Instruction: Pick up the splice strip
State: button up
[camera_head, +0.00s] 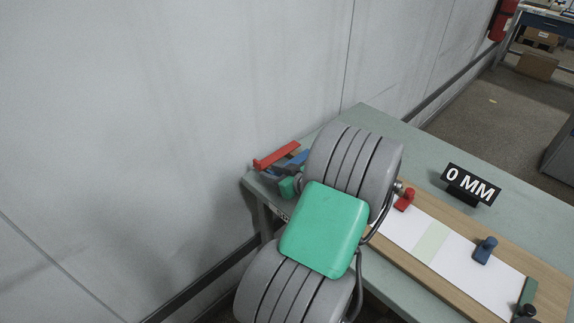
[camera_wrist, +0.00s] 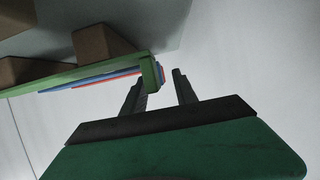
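Several coloured strips lie at the far left corner of the table: a red strip (camera_head: 276,155), a blue strip (camera_head: 293,161) and a green piece (camera_head: 288,187), partly hidden by my arm. A pale green band (camera_head: 432,243) crosses the white sheet (camera_head: 462,262) on a wooden board. I cannot tell which of these is the splice strip. In the wrist view my gripper (camera_wrist: 160,79) has its two dark fingers apart, with nothing seen held between them. A green strip end (camera_wrist: 150,73), with red and blue edges beside it, shows near the left fingertip; contact is unclear. My gripper is hidden in the head view.
The board bears a red clamp (camera_head: 404,200), a blue clamp (camera_head: 485,250) and a dark green block (camera_head: 526,295). A black "0 MM" sign (camera_head: 469,185) stands behind it. A grey wall (camera_head: 180,100) runs close along the table's left. Brown blocks (camera_wrist: 102,44) show in the wrist view.

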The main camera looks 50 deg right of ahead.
jog(key=shift+w+f, duration=0.25)
jog(key=shift+w, duration=0.3)
jog(key=shift+c, duration=0.5)
grip_shut()
